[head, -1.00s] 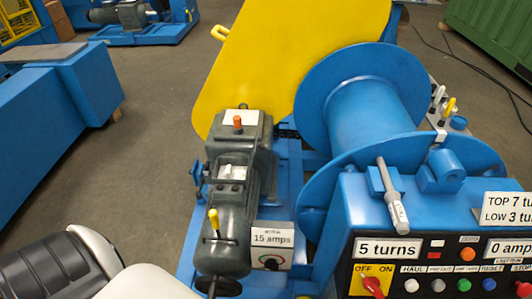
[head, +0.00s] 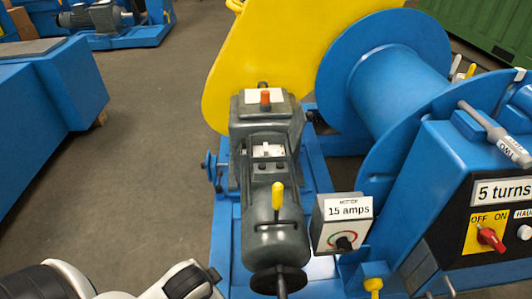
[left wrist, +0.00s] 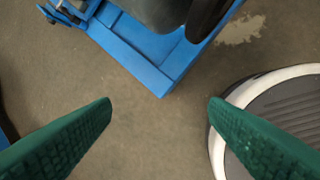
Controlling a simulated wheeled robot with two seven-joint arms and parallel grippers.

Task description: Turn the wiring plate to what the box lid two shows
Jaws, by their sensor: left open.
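A grey motor (head: 275,232) stands on a blue frame in the middle of the head view. A box on its far end has a pale top with an orange knob (head: 265,97). Nearer, a small white plate (head: 268,150) sits in a recess on the motor. I cannot read any marking on it or tell whether it is the wiring plate. No lid marked two is readable. My left gripper (left wrist: 161,103) is open and empty in the left wrist view, with green fingers above bare floor, apart from the blue frame (left wrist: 150,75). My right gripper is out of view.
A yellow lever (head: 278,195) stands on the motor. Beside it is a 15 amps box (head: 343,222) with a dial. A blue drum (head: 395,95), yellow guard (head: 265,50) and control panel (head: 480,240) stand right and behind.

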